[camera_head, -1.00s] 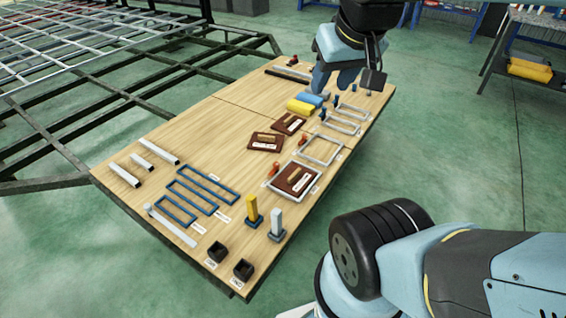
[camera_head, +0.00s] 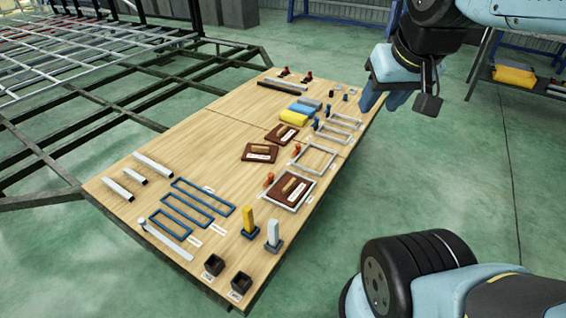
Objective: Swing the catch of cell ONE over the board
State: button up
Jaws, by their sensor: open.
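A brown board (camera_head: 280,196) with a tan handle and a white label lies inside the nearer white frame (camera_head: 303,201). A small orange catch (camera_head: 269,178) stands at that frame's left side. A second orange catch (camera_head: 296,150) stands beside the empty white frame (camera_head: 331,160) behind it. The cell labels are too small to read, so I cannot tell which cell is ONE. Neither catch clearly reaches over a board. My gripper (camera_head: 386,100) is open and empty, in the air off the table's right edge, away from both catches. Its fingertips are partly hidden.
Two more brown boards (camera_head: 259,152) lie left of the frames. Yellow and blue blocks (camera_head: 293,116), smaller frames and blue pegs stand farther back. Blue frames (camera_head: 191,208), upright posts and black cups (camera_head: 214,264) are at the near end. The table's middle left is clear.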

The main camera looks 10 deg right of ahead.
aim_at(271, 176)
jog(key=z, duration=0.15)
jog(key=i, duration=1)
jog(key=u, duration=0.1)
